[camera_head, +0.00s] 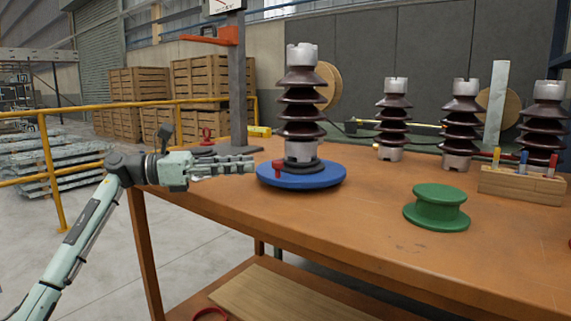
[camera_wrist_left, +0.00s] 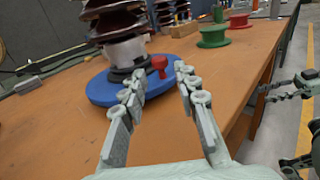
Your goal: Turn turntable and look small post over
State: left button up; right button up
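The blue round turntable (camera_head: 328,180) lies on the orange bench near its left end. A post with dark brown ribbed sheds and pale metal end caps (camera_head: 301,95) stands upright on the turntable's dark centre. A red peg (camera_head: 278,168) stands on the turntable's rim; it also shows in the left wrist view (camera_wrist_left: 159,66). My left gripper (camera_head: 254,164) is at the turntable's left edge. In the left wrist view its two fingers (camera_wrist_left: 159,72) are apart, with the red peg between or just beyond the tips; contact cannot be told. My right gripper (camera_wrist_left: 264,92) shows in the left wrist view, fingers apart and empty.
Several similar ribbed posts (camera_head: 461,125) stand along the bench's back. A green spool (camera_head: 437,207) sits front right of the turntable. A wooden block (camera_head: 522,187) with coloured handles is at right. A grey column (camera_head: 238,90) stands behind left. The bench (camera_head: 370,215) front is clear.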

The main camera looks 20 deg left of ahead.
aim_at(278, 170)
pick_arm(q)
jog(key=shift+w+d+f, duration=0.15)
jog(key=shift+d+f, duration=0.1)
jog(key=shift+f, duration=0.15)
jog(key=x, duration=0.7)
jog(key=shift+w+d+p, duration=0.1)
jog(key=shift+p, duration=0.25)
pick_arm(e)
jog(key=d+f, duration=0.1)
jog(key=s+d+f+g, duration=0.1)
jog(key=f, duration=0.1)
jog(key=shift+g+h, duration=0.3)
jog(key=shift+h, duration=0.1)
pick_arm(q)
jog(key=shift+r, duration=0.1)
grip_shut()
